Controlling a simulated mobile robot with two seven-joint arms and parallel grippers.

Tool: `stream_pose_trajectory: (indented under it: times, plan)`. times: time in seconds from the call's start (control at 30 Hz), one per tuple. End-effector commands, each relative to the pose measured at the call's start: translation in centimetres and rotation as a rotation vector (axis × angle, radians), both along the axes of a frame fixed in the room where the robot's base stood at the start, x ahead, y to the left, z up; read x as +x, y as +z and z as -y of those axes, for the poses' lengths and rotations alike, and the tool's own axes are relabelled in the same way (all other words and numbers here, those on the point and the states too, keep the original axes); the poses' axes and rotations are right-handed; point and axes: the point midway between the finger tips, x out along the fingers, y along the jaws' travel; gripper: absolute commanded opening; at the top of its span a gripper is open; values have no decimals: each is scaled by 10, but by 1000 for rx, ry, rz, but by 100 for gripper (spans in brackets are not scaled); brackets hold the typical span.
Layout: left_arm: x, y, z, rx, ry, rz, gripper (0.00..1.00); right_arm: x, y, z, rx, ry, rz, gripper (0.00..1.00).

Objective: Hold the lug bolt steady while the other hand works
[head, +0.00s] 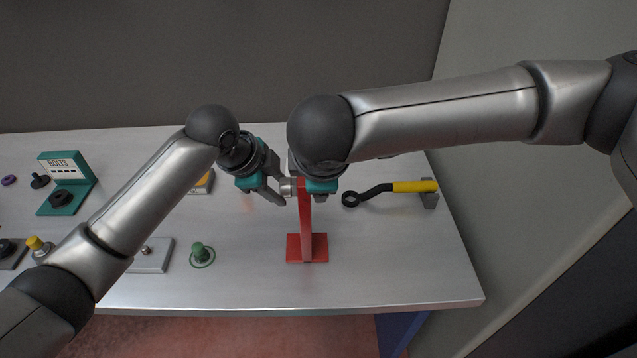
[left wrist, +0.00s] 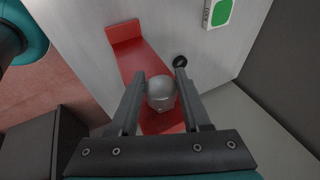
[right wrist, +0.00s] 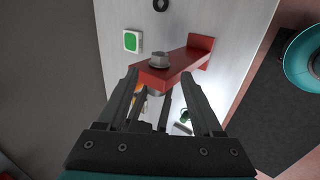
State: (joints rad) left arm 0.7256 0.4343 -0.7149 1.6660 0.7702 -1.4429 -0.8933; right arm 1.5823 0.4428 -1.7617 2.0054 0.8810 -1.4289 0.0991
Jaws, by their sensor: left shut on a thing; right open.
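A red stand (head: 306,248) with an upright plate stands on the table. The silver lug bolt (head: 288,187) sits in the plate near its top. My left gripper (head: 279,194) is shut on the bolt's round end from the left; that end (left wrist: 161,92) shows between its fingers in the left wrist view. My right gripper (right wrist: 160,75) is open on the plate's other side. In the right wrist view, a silver hex piece (right wrist: 159,60) on the plate lies between its fingers, apart from them. In the head view my right arm hides most of the right gripper.
A yellow-handled black wrench (head: 390,189) rests in a holder at the right. A green knob (head: 200,252) stands at front left. A teal BOLTS stand (head: 66,185) is at far left. A white box with a green label (right wrist: 132,41) lies nearby. The table's front right is clear.

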Motion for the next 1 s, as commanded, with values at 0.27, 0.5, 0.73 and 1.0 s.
stream_pose_trajectory:
  times: [0.27,0.5,0.73,1.0]
  plan:
    - [1,1,-1,2,3,1,0,30,-43,0,-2,0,0,68]
    - [1,0,-1,2,3,1,0,41,-59,0,-1,1,0,68]
    - [1,0,-1,2,3,1,0,43,-61,0,0,1,0,68]
    - [1,0,-1,2,3,1,0,43,-61,0,0,1,0,50]
